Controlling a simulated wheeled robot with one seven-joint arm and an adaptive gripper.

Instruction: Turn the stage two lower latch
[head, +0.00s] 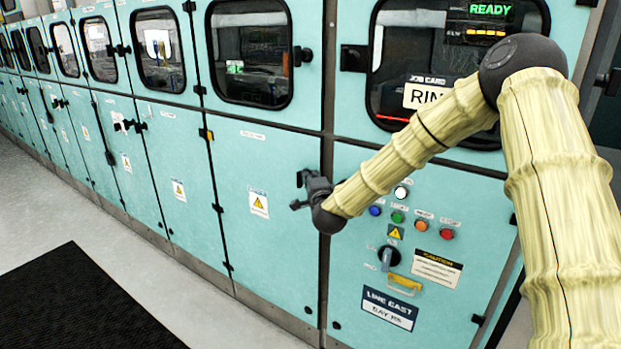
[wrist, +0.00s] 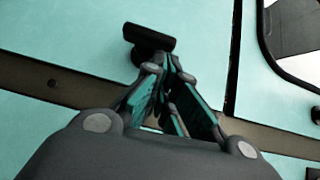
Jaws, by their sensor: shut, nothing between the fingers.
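A black latch handle (head: 302,177) sits at the upper right edge of a teal lower door (head: 262,250), partly hidden behind my gripper. In the wrist view the latch (wrist: 149,38) is a dark bar on a round base, just beyond the fingertips. My gripper (head: 299,204) is in front of this door edge. In the wrist view my gripper (wrist: 165,68) has its fingers drawn together and holds nothing. The fingertips overlap the latch base in the picture; I cannot tell whether they touch it. The small stage labels are unreadable.
A black mat (head: 85,300) lies on clear floor at left.

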